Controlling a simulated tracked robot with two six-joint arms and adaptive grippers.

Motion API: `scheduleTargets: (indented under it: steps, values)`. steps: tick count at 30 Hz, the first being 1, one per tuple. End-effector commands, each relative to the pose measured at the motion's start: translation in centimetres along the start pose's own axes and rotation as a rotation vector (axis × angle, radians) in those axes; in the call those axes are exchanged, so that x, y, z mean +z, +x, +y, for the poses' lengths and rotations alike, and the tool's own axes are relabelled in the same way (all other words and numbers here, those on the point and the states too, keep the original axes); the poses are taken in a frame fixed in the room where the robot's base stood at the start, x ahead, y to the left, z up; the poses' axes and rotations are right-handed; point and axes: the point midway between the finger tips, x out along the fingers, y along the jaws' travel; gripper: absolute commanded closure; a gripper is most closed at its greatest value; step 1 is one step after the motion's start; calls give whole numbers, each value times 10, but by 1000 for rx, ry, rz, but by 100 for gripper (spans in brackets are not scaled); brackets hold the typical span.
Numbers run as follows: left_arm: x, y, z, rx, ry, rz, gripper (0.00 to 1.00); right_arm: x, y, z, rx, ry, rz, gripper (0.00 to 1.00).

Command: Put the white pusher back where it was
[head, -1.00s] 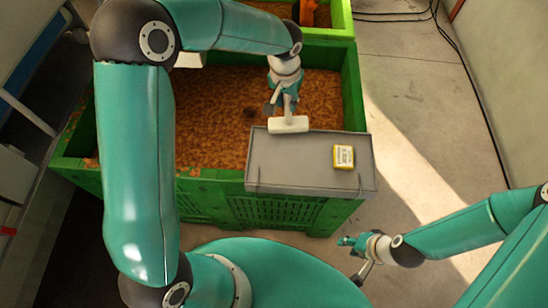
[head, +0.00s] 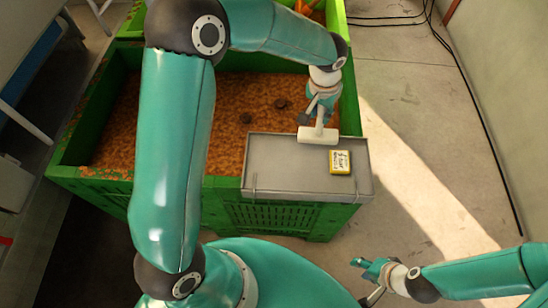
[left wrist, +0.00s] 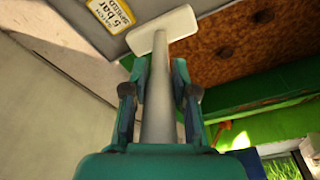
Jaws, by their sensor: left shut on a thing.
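The white pusher has a broad bar head (head: 317,135) and a round handle. My left gripper (head: 322,106) is shut on the handle. The head is over the far edge of a grey board (head: 270,170); I cannot tell whether it touches it. In the left wrist view, the handle (left wrist: 158,105) runs between both fingers, and the bar (left wrist: 162,31) is at its far end. My right gripper (head: 366,282) is low on the right, empty, with its fingers apart.
The grey board lies across the near right corner of a green bin (head: 285,216) filled with brown crumbly material (head: 160,120). A second green bin is behind. Floor to the right is clear apart from cables (head: 470,120).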

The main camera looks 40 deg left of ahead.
Motion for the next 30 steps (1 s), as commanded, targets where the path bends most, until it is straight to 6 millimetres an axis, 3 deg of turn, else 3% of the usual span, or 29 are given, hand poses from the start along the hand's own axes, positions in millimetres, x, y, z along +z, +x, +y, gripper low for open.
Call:
scheduleTargets:
  steps: [7, 11, 17, 24, 30]
  values:
    - [-3, -7, -7, -1, -11, 0, 100, 0, 9, 3, 0, 0, 0, 60]
    - [-5, -26, -20, -1, -28, -10, 100, 0, 25, 9, 0, 0, 0, 60]
    - [7, -77, -45, -1, -61, -45, 100, 0, 60, 22, 0, 0, 0, 60]
    - [46, -144, -67, 2, -72, -92, 100, 0, 94, 34, 0, 0, 0, 60]
    - [72, -173, -74, 2, -66, -119, 100, -1, 105, 38, 0, 0, 0, 60]
